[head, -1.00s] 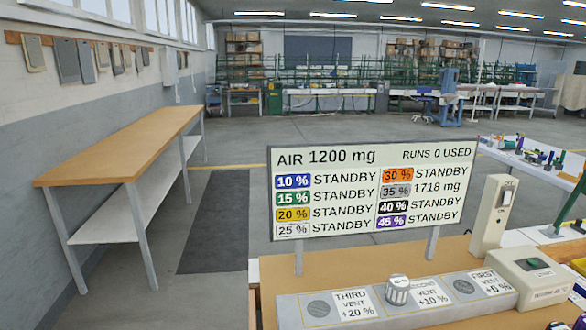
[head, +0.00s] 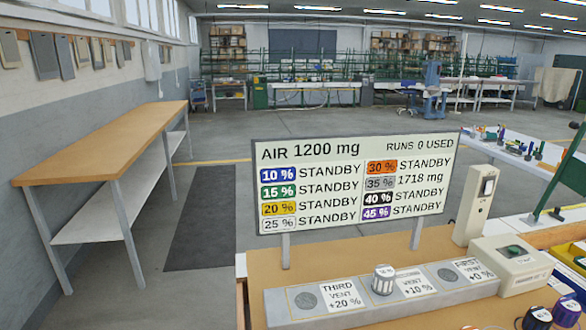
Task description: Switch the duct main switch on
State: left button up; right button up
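An upright beige switch box (head: 471,212) stands at the right of the wooden bench top, just right of the display board. Neither of my grippers is in view.
The display board (head: 350,185) reads AIR 1200 mg and RUNS 0 USED. A beige box with a green button (head: 512,266) and several dark capped items stand at right.

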aim_at(488, 185)
jog(key=z, duration=1.25)
jog(key=i+l, duration=0.2)
jog(key=l, duration=0.15)
jog(key=i+l+u, duration=0.1)
jog(key=i+l, duration=0.35)
jog(key=l, duration=0.2)
jog(key=i+l, duration=0.2)
jog(key=l, duration=0.15)
jog(key=i+l+u, duration=0.1)
jog(key=l, duration=0.3)
jog(key=i+l, duration=0.3)
jog(key=i+l+u, duration=0.1)
jog(key=l, duration=0.3)
jog(key=i, duration=0.1)
